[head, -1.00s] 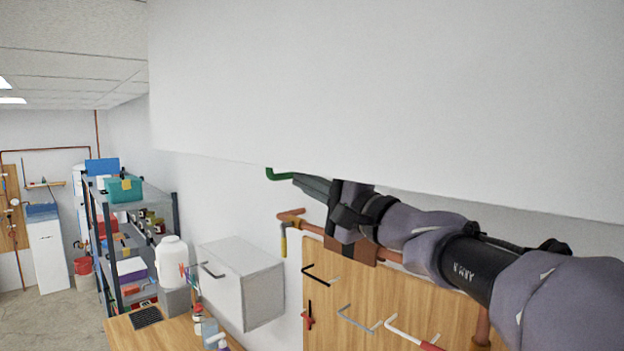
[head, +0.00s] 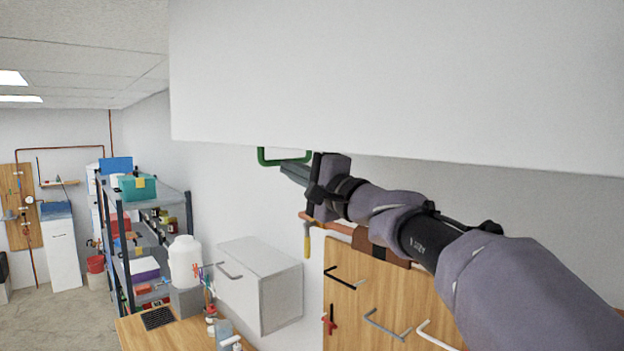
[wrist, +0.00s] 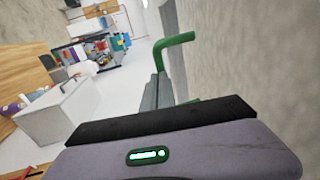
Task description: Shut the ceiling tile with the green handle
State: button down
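The ceiling tile (head: 400,80) is a large pale panel hanging open across the upper right of the head view. Its green handle (head: 262,158) shows below the tile's lower edge; part of it is hidden behind the tile. In the wrist view the green handle (wrist: 176,42) stands out from a rough pale surface on the right. My gripper (head: 285,170) is just below the handle, its grey fingers pointing left. In the wrist view the fingers (wrist: 158,88) lie together beside the handle with nothing seen between them. Whether they touch it is unclear.
A white wall cabinet (head: 262,285) and a wooden board with several handles (head: 375,305) are below my arm. Shelving (head: 145,235) stands at the left. The space left of the gripper is clear.

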jog(key=x, duration=0.3)
jog(key=p+x, duration=0.1)
jog(key=x, duration=0.2)
jog(key=f+p+x, duration=0.1)
jog(key=x, duration=0.1)
jog(key=shift+w+a+r, duration=0.1)
jog(key=shift+w+a, duration=0.2)
jog(key=shift+w, duration=0.1)
